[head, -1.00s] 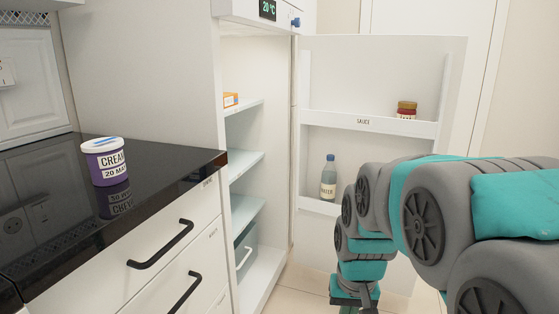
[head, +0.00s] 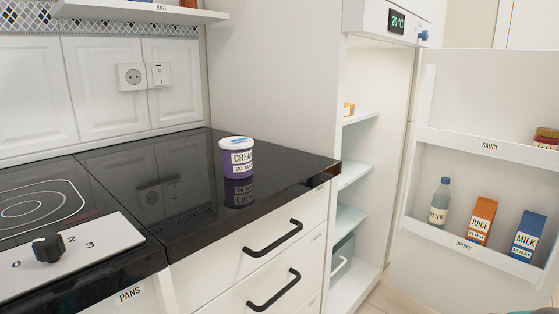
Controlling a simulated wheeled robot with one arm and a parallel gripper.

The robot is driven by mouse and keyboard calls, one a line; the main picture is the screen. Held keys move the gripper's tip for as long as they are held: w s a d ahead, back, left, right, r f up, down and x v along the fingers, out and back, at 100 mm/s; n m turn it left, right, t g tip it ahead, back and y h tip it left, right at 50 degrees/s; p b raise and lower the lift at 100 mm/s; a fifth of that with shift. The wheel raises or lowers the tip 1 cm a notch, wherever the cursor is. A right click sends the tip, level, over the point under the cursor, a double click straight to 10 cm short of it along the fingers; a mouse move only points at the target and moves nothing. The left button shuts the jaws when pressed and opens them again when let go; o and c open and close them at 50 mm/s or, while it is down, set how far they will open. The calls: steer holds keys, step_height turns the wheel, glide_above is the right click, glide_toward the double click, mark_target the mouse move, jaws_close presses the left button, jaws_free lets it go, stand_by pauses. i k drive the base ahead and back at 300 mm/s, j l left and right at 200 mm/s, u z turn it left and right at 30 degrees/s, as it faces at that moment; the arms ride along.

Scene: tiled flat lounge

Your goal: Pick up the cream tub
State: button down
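The cream tub (head: 238,160) is purple with a white lid and a label reading CREAM, 20 MAY. It stands upright on the glossy black counter (head: 180,220), which mirrors it. Nothing touches it. My gripper is not in the head view now, so I cannot see whether it is open or shut. Only a sliver of my arm shows at the bottom right corner.
The fridge (head: 352,215) stands open right of the counter. Its door (head: 455,100) holds a water bottle (head: 440,202), juice carton (head: 481,220), milk carton (head: 527,235) and sauce jar (head: 546,139). A hob (head: 45,208) is at left. A wall shelf (head: 140,11) hangs above.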

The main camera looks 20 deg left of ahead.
mark_target(236, 152)
steer(key=u, duration=1.2)
